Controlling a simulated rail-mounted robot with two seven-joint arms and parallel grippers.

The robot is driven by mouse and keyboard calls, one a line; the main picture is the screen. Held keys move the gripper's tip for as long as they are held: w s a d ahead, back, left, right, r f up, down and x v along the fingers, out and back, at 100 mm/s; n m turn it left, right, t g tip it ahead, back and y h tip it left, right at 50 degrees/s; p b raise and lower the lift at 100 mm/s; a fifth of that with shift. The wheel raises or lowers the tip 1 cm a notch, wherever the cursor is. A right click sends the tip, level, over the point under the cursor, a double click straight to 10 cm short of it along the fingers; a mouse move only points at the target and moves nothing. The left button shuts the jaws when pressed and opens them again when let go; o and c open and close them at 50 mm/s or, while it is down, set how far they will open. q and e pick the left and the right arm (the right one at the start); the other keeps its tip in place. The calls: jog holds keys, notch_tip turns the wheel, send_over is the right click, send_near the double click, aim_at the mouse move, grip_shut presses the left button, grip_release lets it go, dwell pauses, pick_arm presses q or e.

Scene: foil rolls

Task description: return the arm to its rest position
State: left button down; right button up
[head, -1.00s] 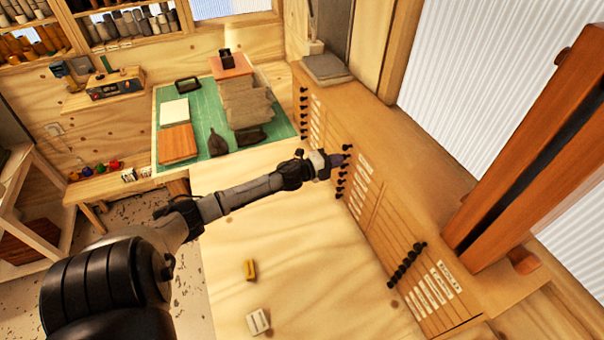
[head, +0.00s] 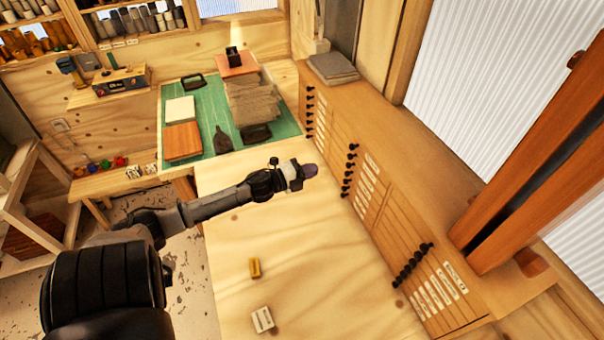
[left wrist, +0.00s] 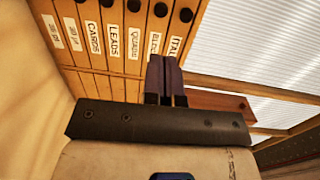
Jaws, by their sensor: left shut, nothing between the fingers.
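My left arm comes in from the left of the head view and reaches over the wooden tabletop (head: 290,220). My left gripper (head: 309,171) is above the table, apart from the drawer cabinet (head: 385,215) on the right. In the left wrist view its two dark fingers (left wrist: 165,80) stand side by side, shut with nothing between them. Behind them are labelled drawer fronts with round black knobs (left wrist: 160,9), with labels such as CARDS and LEADS. My right gripper is not in view.
A yellow piece (head: 255,268) and a small white labelled block (head: 262,319) lie on the table. Beyond it, a green mat (head: 205,110) holds a grey stack (head: 250,100), an orange block (head: 183,141) and dark tools. An orange-brown wooden post (head: 530,140) stands at the right.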

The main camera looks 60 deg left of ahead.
pick_arm(q)
jog(key=shift+s+r, duration=0.1)
jog(key=shift+s, duration=1.2)
jog(key=s+a+f+n+g+y, duration=0.2)
jog(key=a+n+g+y, duration=0.3)
jog(key=a+n+y, duration=0.3)
jog(key=s+d+f+n+g+p, duration=0.1)
jog(key=s+d+f+n+g, duration=0.1)
jog(key=s+d+n+g, duration=0.3)
jog(key=s+d+f+n+g, duration=0.2)
jog(key=s+d+f, duration=0.1)
jog(key=d, duration=0.5)
jog(key=s+d+r+h+p, duration=0.2)
jog(key=s+d+p, duration=0.1)
jog(key=d, duration=0.6)
jog(key=s+d+r+g+h+p, duration=0.1)
jog(key=s+d+r+h+p, duration=0.2)
jog(key=d, duration=0.7)
jog(key=s+d+r+n+g+h+p, duration=0.1)
jog(key=s+d+r+h+p, duration=0.1)
jog(key=d, duration=0.7)
jog(key=shift+s+d+r+h+p, duration=0.25)
jog(key=shift+s+h+p, duration=0.25)
jog(key=shift+s, duration=0.45)
